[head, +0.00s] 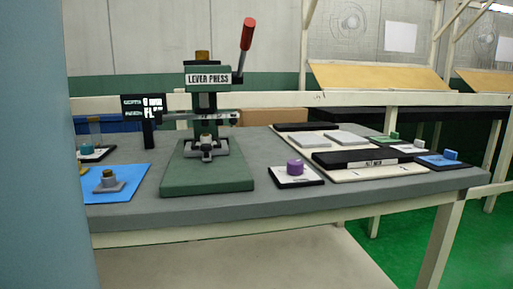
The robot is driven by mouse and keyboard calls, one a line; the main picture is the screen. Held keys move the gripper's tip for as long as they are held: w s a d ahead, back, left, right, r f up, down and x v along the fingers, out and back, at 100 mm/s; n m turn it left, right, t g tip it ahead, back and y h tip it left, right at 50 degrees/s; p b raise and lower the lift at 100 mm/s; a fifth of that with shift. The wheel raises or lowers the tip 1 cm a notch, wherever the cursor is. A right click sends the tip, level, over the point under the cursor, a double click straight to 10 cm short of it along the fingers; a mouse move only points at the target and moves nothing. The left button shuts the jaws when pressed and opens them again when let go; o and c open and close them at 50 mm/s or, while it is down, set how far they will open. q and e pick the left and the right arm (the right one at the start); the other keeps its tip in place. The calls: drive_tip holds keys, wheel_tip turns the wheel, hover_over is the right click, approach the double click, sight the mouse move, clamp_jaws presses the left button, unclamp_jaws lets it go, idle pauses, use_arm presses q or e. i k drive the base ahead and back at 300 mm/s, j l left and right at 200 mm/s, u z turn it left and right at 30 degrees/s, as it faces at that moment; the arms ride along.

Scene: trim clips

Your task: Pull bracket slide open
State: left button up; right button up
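A green lever press (207,185) labelled "LEVER PRESS" stands on the grey table. Its lever with a red handle (247,34) points up. Small grey metal parts (208,149) sit at the press's working point. Neither of my grippers is in view.
A purple knob (295,167) stands on a white pad. A blue mat (118,183) holds a grey and brown piece. Green and blue blocks (450,155) sit at the right end. A small display (143,106) stands behind. A large blue-grey surface (40,150) blocks the left side.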

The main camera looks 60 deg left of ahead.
sight(206, 150)
drive_tip(key=u, duration=2.6)
